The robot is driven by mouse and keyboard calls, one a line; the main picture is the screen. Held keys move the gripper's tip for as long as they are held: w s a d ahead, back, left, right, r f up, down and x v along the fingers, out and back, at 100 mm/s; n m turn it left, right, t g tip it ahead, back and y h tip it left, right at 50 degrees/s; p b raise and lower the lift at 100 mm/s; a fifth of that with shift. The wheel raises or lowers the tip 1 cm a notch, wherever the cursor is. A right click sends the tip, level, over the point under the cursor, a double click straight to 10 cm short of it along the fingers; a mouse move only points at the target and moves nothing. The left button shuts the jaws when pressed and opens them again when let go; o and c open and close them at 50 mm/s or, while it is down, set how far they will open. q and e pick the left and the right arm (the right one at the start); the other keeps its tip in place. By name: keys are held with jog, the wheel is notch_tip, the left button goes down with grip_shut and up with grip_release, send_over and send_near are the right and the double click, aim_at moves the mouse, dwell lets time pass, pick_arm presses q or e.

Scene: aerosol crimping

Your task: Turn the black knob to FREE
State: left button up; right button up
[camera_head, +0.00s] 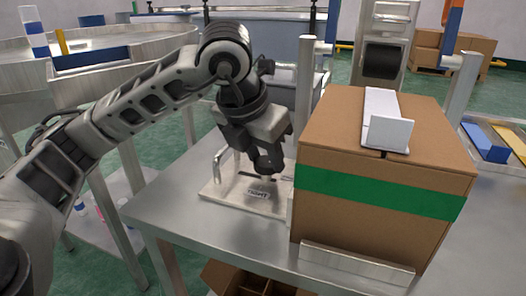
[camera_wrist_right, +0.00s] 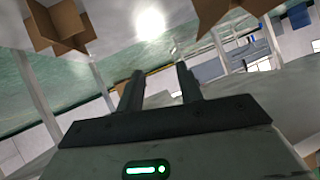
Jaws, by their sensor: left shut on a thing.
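My left gripper (camera_head: 268,162) points down over a pale base plate (camera_head: 215,190) on the steel table. Its dark fingers are shut on the black knob, which they largely hide; the knob's pointer setting cannot be read. A small white label (camera_head: 258,194) with dark lettering lies just in front of the fingers, too small to read surely. My right gripper (camera_wrist_right: 161,88) shows in the right wrist view with its two dark fingers apart and nothing between them.
A cardboard box (camera_head: 350,225) with a green band stands close to the right of the left gripper. A metal handle (camera_head: 222,165) rises at the plate's left. The steel table (camera_head: 180,210) is bare at the front left. A round steel table (camera_head: 120,62) stands behind my left arm.

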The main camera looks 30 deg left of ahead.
pick_arm(q)
jog(key=shift+n, duration=0.6)
pick_arm(e)
jog(key=shift+f, duration=0.15)
pick_arm(q)
jog(key=o, duration=1)
jog(key=shift+y, duration=0.3)
jog(key=shift+r, duration=0.15)
pick_arm(e)
jog(key=shift+r, duration=0.2)
pick_arm(q)
jog(key=shift+s+r, duration=0.1)
jog(key=shift+r, duration=0.25)
jog(key=p+v, duration=0.6)
jog(key=v, duration=0.9)
pick_arm(e)
jog(key=shift+h, duration=0.6)
jog(key=d+r, duration=0.1)
jog(key=r, duration=0.1)
jog(key=s+d+r, duration=0.1)
jog(key=shift+s+d+r, duration=0.1)
jog(key=shift+r, duration=0.3)
